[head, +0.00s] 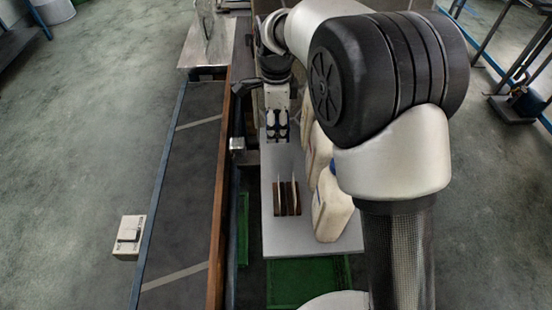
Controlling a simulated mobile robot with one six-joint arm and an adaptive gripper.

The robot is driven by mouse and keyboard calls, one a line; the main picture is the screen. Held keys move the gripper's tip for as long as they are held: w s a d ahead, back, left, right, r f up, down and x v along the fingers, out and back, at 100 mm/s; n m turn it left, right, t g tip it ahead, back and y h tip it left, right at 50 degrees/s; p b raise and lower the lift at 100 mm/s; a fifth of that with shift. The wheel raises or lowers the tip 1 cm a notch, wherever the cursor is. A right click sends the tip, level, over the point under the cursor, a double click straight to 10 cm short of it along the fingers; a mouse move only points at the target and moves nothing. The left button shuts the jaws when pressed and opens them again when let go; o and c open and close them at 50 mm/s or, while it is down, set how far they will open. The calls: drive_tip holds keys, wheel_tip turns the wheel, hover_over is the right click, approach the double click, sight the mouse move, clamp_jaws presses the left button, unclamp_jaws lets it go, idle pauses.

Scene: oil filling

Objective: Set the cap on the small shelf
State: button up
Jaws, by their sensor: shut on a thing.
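My gripper (277,133) points down over the far end of a light grey board, left of the white jugs (332,212). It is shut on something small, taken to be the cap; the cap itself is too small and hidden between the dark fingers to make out. A blue spot, perhaps another cap, shows on the nearest jug beside my arm. I cannot tell for sure which surface is the small shelf; the light grey board (272,235) is a low flat surface below my gripper.
A brown slotted rack (287,198) stands on the board, left of the jugs. A dark conveyor (185,190) with a brown edge rail runs along the left. A metal plate (207,45) lies at its far end. Green crates (300,281) sit below. My arm hides much of the right.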

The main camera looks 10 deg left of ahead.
wheel_tip(320, 180, down, 12)
drive_tip(key=b, duration=0.3)
drive_tip(key=shift+f, duration=0.25)
drive_tip(key=shift+f+b, duration=0.15)
drive_tip(key=shift+b, duration=0.15)
drive_tip(key=o, duration=1.1)
drive_tip(key=shift+c, duration=0.2)
wheel_tip(320, 180, up, 12)
drive_tip(key=p, duration=0.4)
